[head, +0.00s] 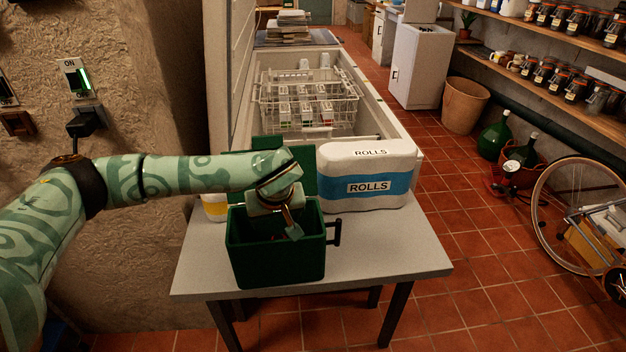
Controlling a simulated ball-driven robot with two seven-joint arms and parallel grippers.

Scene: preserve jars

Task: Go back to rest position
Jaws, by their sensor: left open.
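My left gripper (289,225) hangs from the green patterned left arm that comes in from the left. My right gripper does not show.
A white and blue pack labelled ROLLS (370,185) stands right of the box. Behind the table is an open chest freezer (385,125) with a wire basket (345,112). A rough wall (150,120) is at left. A bicycle wheel (548,240) stands at right; the tiled floor between is clear.

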